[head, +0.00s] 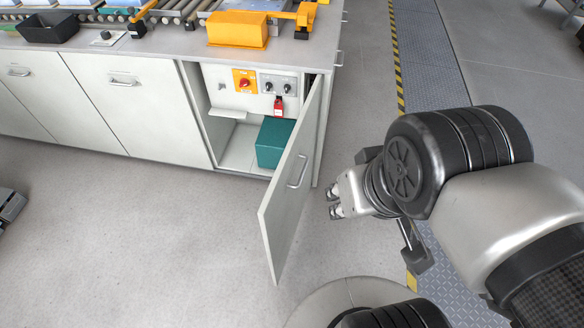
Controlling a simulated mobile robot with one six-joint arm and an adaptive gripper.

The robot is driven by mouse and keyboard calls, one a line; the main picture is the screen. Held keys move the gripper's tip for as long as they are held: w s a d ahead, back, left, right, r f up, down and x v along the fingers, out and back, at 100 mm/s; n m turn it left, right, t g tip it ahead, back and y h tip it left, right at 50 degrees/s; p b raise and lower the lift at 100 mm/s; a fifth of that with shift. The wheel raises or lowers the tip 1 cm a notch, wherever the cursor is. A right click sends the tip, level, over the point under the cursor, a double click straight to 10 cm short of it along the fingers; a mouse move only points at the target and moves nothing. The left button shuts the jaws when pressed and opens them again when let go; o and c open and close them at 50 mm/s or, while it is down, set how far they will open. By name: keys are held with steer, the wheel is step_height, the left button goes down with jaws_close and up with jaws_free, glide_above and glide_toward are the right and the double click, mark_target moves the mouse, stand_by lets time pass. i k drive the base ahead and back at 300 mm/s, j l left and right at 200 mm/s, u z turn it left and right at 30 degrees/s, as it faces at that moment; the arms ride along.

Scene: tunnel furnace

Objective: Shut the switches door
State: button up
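The switches door (292,185) is a light grey cabinet panel with a bar handle (298,171). It stands wide open, swung out from the cabinet's right side toward me. Behind it, the open compartment shows a red rotary switch on a yellow plate (244,82), a grey panel with two dark knobs (278,85) and a red padlock (279,106). My gripper (334,203) is to the right of the door, apart from it, with its fingers pointing left toward the door's outer side. It holds nothing that I can see. Its finger gap is too small to judge.
A green box (275,142) sits inside the compartment. Closed cabinet doors (115,100) continue to the left. The worktop (170,45) carries a yellow cover (238,29), a black tray (48,27) and conveyor rollers. The floor (150,235) in front is clear.

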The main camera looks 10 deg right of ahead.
mark_target(281, 209)
steer(key=i+l+u, duration=0.3)
steer(key=i+l, duration=0.25)
steer(key=k+u, duration=0.3)
steer(key=u, duration=0.15)
steer(key=k+u, duration=0.3)
steer(key=u, duration=0.15)
steer(key=k+j+u, duration=0.15)
steer(key=u, duration=0.25)
steer(key=k, duration=0.1)
